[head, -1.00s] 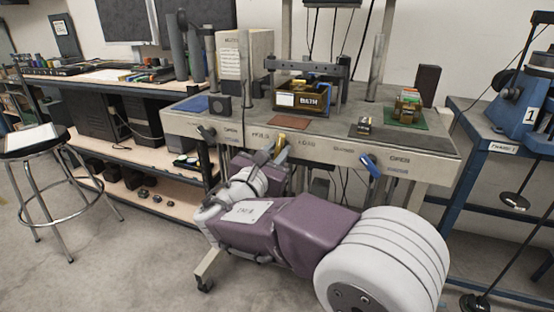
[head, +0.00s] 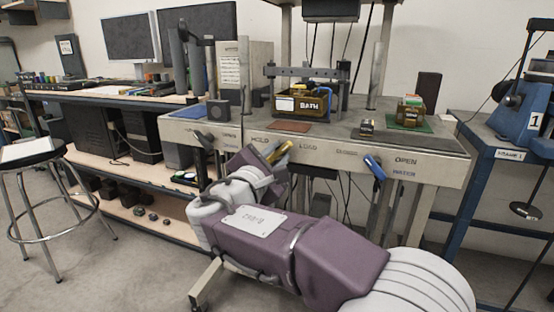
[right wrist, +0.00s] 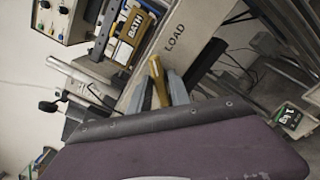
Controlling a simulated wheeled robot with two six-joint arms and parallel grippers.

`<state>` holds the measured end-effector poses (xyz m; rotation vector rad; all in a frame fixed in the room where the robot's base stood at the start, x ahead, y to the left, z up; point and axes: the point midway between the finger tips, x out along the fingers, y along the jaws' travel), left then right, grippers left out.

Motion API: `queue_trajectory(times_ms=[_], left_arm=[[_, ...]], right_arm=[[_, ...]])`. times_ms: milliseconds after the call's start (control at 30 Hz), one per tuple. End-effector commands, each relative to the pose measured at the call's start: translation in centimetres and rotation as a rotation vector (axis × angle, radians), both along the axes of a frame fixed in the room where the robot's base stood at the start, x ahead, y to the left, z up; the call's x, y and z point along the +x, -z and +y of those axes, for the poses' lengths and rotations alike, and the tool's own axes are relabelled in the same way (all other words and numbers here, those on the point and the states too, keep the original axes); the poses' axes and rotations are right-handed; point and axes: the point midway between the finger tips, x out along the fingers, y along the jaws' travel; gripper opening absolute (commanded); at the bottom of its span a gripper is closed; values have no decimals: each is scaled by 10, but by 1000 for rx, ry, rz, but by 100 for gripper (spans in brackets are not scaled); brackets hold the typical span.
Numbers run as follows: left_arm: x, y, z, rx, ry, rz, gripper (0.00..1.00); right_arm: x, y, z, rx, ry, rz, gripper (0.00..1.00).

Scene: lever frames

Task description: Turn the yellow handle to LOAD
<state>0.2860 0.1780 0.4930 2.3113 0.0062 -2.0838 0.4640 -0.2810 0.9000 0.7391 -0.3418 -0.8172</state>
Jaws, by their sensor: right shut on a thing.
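The yellow handle (head: 281,151) is on the front panel of the grey bench frame (head: 440,172), between the HOLD and LOAD labels. It tilts up and to the right, with its upper end near the LOAD label (head: 308,147). My right gripper (head: 271,160) is shut on the handle, and its fingers hide the lower part. In the right wrist view the handle (right wrist: 158,82) stands between the grey fingers, with the LOAD label (right wrist: 174,38) close by. My left gripper is not in view.
A blue lever (head: 374,167) is to the right on the same panel, by the OPEN and WATER labels. A dark BATH box (head: 314,106) stands on the bench top. A stool (head: 35,165) is at the left and a blue table (head: 485,140) at the right.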

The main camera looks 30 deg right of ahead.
Motion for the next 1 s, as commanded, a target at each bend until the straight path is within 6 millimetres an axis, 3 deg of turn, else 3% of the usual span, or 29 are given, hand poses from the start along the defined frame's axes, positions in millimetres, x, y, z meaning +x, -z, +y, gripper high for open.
queue_trajectory(times_ms=[467, 500, 533, 867, 1000], left_arm=[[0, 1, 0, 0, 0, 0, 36], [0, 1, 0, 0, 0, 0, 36], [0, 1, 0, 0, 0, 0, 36], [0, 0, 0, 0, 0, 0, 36], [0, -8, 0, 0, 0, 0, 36]], right_arm=[[0, 3, 0, 11, -1, -3, 0], [0, 3, 0, 11, -1, -3, 32], [0, 3, 0, 11, -1, -3, 36], [-1, 0, 2, 8, -1, -6, 36], [-12, -2, 16, 8, -6, -3, 36]])
